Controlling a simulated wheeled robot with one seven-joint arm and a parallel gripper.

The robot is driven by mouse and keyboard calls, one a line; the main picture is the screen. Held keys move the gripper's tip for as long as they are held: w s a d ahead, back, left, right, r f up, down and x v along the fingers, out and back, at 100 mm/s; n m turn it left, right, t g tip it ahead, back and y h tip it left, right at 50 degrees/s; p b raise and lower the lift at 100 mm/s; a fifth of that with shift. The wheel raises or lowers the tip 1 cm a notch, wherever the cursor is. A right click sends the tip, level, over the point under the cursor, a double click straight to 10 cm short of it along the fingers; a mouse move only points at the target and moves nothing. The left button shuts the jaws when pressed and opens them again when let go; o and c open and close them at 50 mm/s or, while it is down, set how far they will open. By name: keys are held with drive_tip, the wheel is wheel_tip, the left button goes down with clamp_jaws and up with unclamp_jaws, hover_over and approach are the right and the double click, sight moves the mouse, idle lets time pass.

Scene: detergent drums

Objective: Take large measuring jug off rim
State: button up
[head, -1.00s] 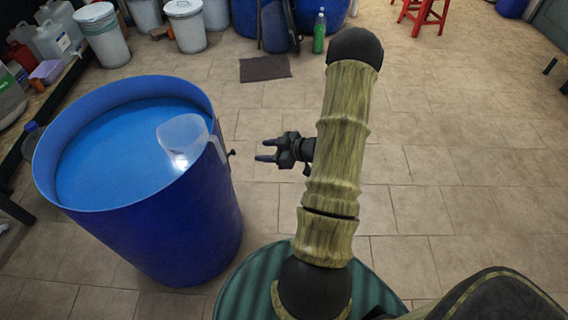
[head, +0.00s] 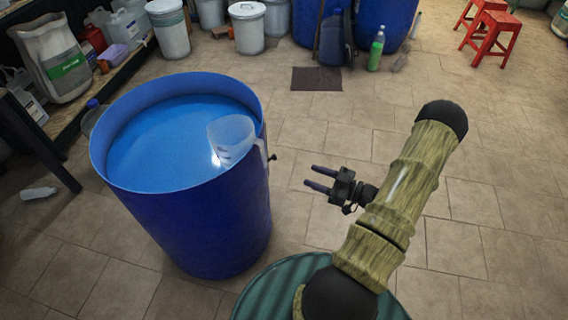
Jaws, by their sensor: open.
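The large measuring jug (head: 231,136) is clear, whitish plastic. It hangs inside the rim of a blue drum (head: 205,225), at the rim's right side, with its handle (head: 262,153) outside the rim. The drum is open and holds blue liquid (head: 160,145). My gripper (head: 313,177) is open and empty, to the right of the drum and apart from it. Its two dark fingers point left toward the drum, with a gap of floor between them and the jug's handle.
A dark mat (head: 316,79) lies on the tiled floor behind. White lidded bins (head: 248,30), a green bottle (head: 376,51) and red stools (head: 492,35) stand at the back. A low shelf with containers is at the left. The floor at the right is clear.

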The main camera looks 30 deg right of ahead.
sight(265, 158)
drive_tip(key=p+x, duration=0.1)
drive_tip(key=x, duration=1.4)
drive_tip(key=shift+w+a, duration=0.15)
drive_tip(key=shift+c, duration=0.3)
